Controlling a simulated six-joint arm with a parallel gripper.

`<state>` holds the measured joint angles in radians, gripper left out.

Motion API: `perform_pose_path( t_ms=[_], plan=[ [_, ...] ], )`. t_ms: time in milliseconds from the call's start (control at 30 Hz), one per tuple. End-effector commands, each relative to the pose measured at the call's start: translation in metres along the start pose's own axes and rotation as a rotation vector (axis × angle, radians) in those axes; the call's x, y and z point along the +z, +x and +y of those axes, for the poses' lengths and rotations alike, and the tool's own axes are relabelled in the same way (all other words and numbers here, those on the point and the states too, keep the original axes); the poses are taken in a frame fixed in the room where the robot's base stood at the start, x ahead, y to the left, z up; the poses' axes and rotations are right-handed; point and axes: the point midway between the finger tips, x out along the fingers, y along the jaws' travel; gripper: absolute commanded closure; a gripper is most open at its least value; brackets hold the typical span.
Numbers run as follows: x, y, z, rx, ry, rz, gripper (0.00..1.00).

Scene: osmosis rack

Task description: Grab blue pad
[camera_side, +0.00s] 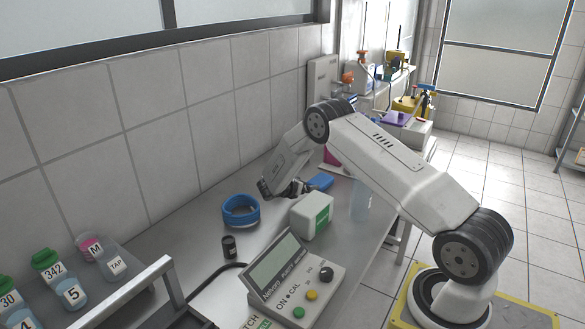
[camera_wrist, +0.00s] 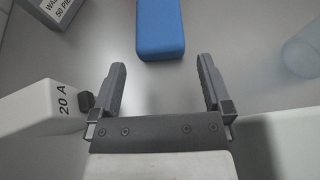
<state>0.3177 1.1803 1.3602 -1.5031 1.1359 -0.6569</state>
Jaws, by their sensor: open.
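The blue pad (camera_wrist: 160,30) is a long blue block with rounded edges, lying on the grey table. In the wrist view it is at the top middle, its near end just beyond the fingertips and lined up with the gap between them. My gripper (camera_wrist: 161,75) is open and empty, with one finger on each side of the gap. In the side view the blue pad (camera_side: 321,182) lies just right of my gripper (camera_side: 292,190). Part of the pad is hidden behind my arm there.
A white box with a green label (camera_side: 312,215) stands close in front; a white box marked 20 A (camera_wrist: 42,108) is left of my fingers. A clear cylinder (camera_wrist: 303,50) is to the right. A blue ring (camera_side: 240,210) and a meter (camera_side: 293,275) are nearer the side camera.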

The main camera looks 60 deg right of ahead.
Motion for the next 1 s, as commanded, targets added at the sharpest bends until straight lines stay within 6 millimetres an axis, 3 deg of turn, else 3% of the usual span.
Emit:
perform_pose_path(
  t_ms=[267,533,867,1000],
  plan=[
    [-0.004,0.004,0.000,0.000,0.001,0.000,0.00],
    [-0.004,0.024,0.000,-0.002,0.000,0.001,0.00],
    [-0.004,0.031,0.000,0.000,0.000,0.000,0.00],
    [-0.004,0.042,0.000,-0.002,0.001,0.001,0.00]
  ],
)
